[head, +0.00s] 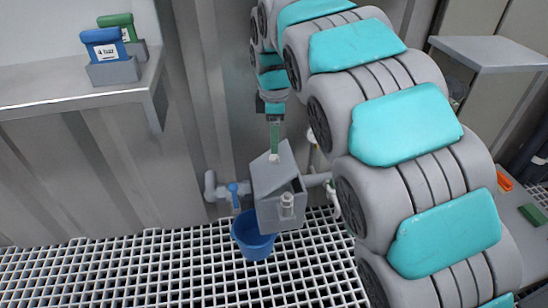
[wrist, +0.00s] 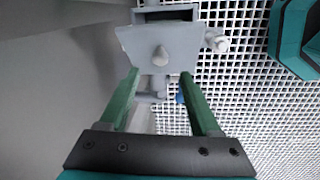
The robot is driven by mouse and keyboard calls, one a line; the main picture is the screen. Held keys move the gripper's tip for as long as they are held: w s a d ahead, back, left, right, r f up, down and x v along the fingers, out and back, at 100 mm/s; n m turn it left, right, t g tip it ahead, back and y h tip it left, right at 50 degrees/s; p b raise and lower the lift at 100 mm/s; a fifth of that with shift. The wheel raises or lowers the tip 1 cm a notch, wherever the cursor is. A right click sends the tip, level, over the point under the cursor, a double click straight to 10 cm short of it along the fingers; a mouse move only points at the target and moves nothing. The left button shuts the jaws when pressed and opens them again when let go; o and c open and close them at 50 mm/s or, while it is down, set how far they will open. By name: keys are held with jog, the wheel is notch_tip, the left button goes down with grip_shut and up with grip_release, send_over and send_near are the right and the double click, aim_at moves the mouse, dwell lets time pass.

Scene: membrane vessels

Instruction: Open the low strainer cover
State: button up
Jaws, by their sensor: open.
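The strainer is a grey box (head: 275,190) low on the pipe, above the grating. Its sloping grey cover (wrist: 138,42) carries a pale knob (wrist: 160,55), near the middle of the wrist view. A dark gap shows along the box's far edge in that view; I cannot tell whether it belongs to the cover. My gripper (head: 274,151) is above the box, pointing down. In the wrist view its green fingers (wrist: 159,74) are apart, one on each side below the knob, with nothing between them. Whether they touch the cover is unclear.
A blue bucket (head: 253,243) stands on the white grating (head: 150,275) under the box. A blue valve handle (head: 234,194) is on the pipe at its left. A metal shelf (head: 75,100) at upper left bears blue and green items. A grey ledge (head: 500,52) is at upper right.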

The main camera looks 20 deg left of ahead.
aim_at(274, 156)
jog(key=f, duration=0.4)
jog(key=f+b, duration=0.1)
jog(key=f, duration=0.2)
jog(key=shift+w+a, duration=0.1)
jog(key=shift+w, duration=0.3)
grip_shut()
dwell(0.9)
